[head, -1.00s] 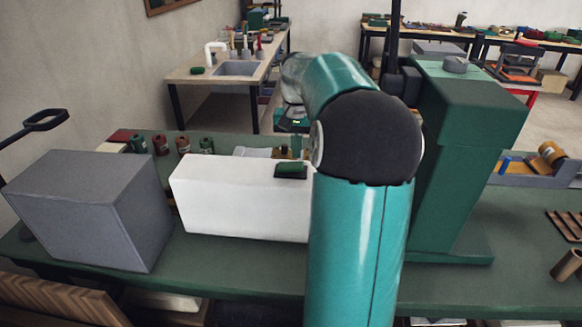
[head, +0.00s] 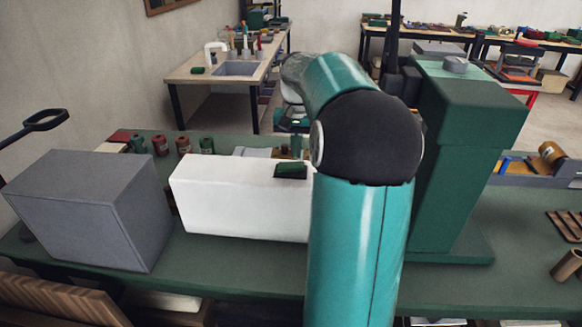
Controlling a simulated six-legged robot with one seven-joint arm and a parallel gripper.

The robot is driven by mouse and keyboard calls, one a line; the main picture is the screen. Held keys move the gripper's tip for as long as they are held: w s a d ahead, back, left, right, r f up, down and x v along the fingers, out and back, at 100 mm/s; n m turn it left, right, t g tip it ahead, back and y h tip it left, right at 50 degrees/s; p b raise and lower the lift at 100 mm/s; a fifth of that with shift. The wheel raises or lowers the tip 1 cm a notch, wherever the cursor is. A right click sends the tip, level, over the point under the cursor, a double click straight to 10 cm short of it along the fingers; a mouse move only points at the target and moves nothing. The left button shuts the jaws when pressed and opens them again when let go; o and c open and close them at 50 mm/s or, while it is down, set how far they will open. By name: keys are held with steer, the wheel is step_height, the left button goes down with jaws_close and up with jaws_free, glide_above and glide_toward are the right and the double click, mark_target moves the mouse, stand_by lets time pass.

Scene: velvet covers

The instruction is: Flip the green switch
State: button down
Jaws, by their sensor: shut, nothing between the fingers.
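The green switch (head: 291,171) is a small dark green rocker on top of a white box (head: 235,200), near the box's right end. It sits just left of my arm's black elbow joint. My gripper (head: 297,148) is partly visible just behind and above the switch, pointing down, with its fingers shut and empty. I cannot tell whether the fingertips touch the switch. My teal arm hides the right end of the box.
A grey box (head: 90,210) stands left of the white box, and a tall green machine (head: 455,170) stands right of my arm. Several small spools (head: 160,145) line the back of the green bench (head: 230,268). The bench front is clear.

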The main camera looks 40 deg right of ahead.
mark_target(296, 165)
steer(key=shift+f, duration=1.4)
stand_by(1.0)
steer(key=shift+r, duration=3.5)
steer(key=shift+a, duration=0.1)
steer(key=s+a+r+n+t+h, duration=0.1)
steer(key=s+a+n, duration=0.15)
steer(key=a, duration=0.85)
steer(key=s+a+r+n+t+h, duration=0.1)
steer(key=a+n, duration=0.2)
steer(key=a, duration=0.8)
steer(key=s+a+f+n+t+y, duration=0.2)
steer(key=s+a+f, duration=0.4)
steer(key=s+a, duration=0.4)
steer(key=a+n+t, duration=0.1)
steer(key=a+n, duration=0.1)
steer(key=a, duration=0.2)
steer(key=shift+s+n+t, duration=0.25)
steer(key=shift+n+t, duration=0.05)
steer(key=shift+n, duration=0.05)
